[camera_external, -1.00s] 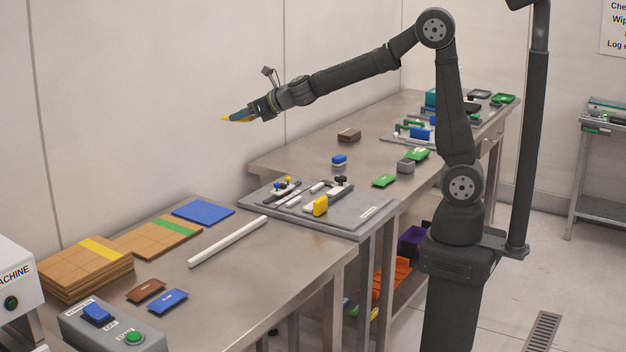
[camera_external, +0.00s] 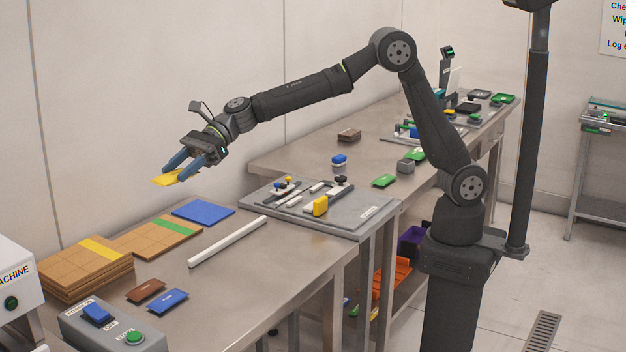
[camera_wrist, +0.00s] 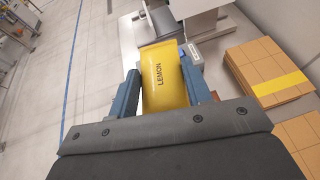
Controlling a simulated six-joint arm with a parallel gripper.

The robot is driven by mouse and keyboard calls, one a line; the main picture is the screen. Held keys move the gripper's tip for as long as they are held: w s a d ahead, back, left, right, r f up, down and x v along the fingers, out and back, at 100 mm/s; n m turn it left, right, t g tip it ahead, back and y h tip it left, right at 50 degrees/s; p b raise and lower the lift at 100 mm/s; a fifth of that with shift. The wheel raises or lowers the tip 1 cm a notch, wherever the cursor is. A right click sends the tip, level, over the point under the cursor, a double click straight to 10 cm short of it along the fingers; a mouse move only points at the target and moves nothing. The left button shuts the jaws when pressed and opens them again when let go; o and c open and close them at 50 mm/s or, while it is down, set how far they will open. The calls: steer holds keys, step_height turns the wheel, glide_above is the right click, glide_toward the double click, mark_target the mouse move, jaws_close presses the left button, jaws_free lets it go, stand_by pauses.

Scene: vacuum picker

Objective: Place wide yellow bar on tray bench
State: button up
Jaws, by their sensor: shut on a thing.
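My gripper (camera_external: 186,169) is shut on a yellow bar (camera_external: 168,179). It holds the bar in the air above the left bench, over the area of the cardboard stacks.
A blue mat (camera_external: 203,211), a white bar (camera_external: 228,241), a brown packet (camera_external: 146,290) and a blue packet (camera_external: 168,301) lie on the near bench. A grey button box (camera_external: 112,328) and a white machine (camera_external: 18,290) stand at its left end. A grey fixture plate (camera_external: 345,222) adjoins it.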

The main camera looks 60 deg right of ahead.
steer(key=s+a+n+g, duration=0.2)
steer(key=s+a, duration=0.2)
glide_above(196, 311)
step_height(196, 311, down, 24)
steer(key=shift+f, duration=3.8)
steer(key=shift+f, duration=0.6)
steer(key=o, duration=1.1)
steer(key=v, duration=1.7)
steer(key=shift+s+d+f, duration=0.1)
steer(key=shift+s+d, duration=0.05)
steer(key=shift+d, duration=0.15)
